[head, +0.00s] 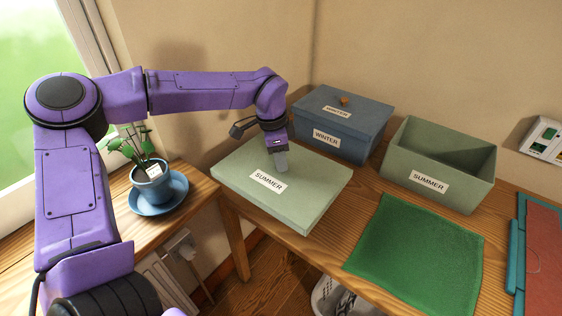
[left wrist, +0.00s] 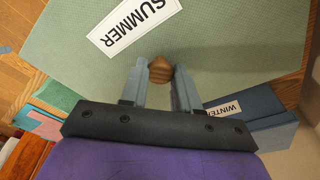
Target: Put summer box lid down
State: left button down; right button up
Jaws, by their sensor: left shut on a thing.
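The pale green summer box lid (head: 315,190) has a white SUMMER label and lies level at the left end of the wooden table. I cannot tell whether it touches the tabletop. My left gripper (head: 281,167) is above it, shut on its round wooden knob. The left wrist view shows the knob (left wrist: 160,69) between the two fingers, with the lid (left wrist: 235,45) filling most of the picture. The green summer box (head: 455,192) stands open to the right, and its visible inside looks empty. My right gripper is not in view.
The blue winter box (head: 362,135), with its lid on, stands close behind the summer lid. A green cloth (head: 420,255) lies in front of the summer box. A potted plant (head: 153,183) on a blue saucer is at left. A wicker-like basket (head: 335,300) is below the table.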

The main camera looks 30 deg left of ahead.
pick_arm(q)
jog(key=w+a, duration=0.1)
jog(key=w+a+f+p, duration=0.1)
jog(key=a, duration=0.1)
jog(key=shift+w+a+f+p, duration=0.2)
jog(key=shift+w+f+p, duration=0.1)
jog(key=shift+w, duration=0.1)
jog(key=w+a+f, duration=0.1)
jog(key=f, duration=0.1)
jog(key=w+a+f+p, duration=0.1)
jog(key=f, duration=0.2)
jog(key=a+f+p, duration=0.1)
jog(key=f, duration=0.2)
jog(key=shift+w+a+f, duration=0.15)
jog(key=shift+w+a, duration=0.25)
jog(key=shift+f, duration=0.4)
jog(key=shift+f, duration=0.1)
jog(key=shift+f, duration=0.15)
jog(key=c, duration=0.8)
grip_release()
